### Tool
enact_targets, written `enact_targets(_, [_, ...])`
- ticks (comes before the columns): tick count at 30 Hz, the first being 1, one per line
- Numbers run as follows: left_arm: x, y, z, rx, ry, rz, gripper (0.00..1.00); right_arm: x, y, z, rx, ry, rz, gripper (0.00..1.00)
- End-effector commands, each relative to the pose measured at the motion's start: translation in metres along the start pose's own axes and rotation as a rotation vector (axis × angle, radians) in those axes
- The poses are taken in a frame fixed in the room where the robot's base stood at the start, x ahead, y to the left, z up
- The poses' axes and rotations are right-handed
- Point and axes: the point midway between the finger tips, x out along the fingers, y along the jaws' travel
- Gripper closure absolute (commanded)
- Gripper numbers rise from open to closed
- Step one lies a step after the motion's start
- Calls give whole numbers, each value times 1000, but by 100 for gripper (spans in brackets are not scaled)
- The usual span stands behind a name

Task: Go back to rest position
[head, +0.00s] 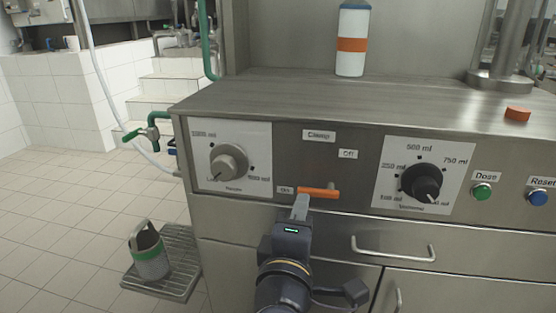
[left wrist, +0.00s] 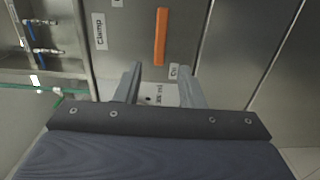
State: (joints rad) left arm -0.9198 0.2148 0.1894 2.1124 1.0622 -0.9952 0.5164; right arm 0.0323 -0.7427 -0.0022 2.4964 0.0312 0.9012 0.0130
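The orange clamp lever (head: 318,192) lies level on the machine's front panel, with its free end at the On label (head: 285,190). My left gripper (head: 300,205) is just below and in front of that free end. In the left wrist view the two fingers (left wrist: 160,80) stand apart with nothing held between them. The orange lever (left wrist: 160,38) shows just beyond the fingertips there; I cannot tell whether a finger touches it. My right gripper is not in view.
A dial (head: 228,163) and a black volume dial (head: 421,182) flank the lever. Green (head: 481,191) and blue (head: 538,197) buttons are at right. A bottle (head: 352,40) and an orange piece (head: 517,114) stand on top. A cup (head: 150,255) stands on a low grate (head: 185,285). A drawer handle (head: 392,250) sticks out.

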Motion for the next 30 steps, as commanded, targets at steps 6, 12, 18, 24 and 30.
enact_targets(6, [-1, 4, -61, 182, -147, -21, 65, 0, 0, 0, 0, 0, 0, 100])
enact_targets(12, [-51, -44, -130, 530, -337, -176, 65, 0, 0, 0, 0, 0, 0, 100])
enact_targets(18, [-126, -114, -179, 775, -482, -434, 65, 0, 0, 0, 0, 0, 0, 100])
enact_targets(24, [-190, -163, -205, 875, -583, -657, 65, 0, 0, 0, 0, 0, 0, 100])
enact_targets(30, [-235, -169, -216, 905, -656, -811, 65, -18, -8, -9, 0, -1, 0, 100])
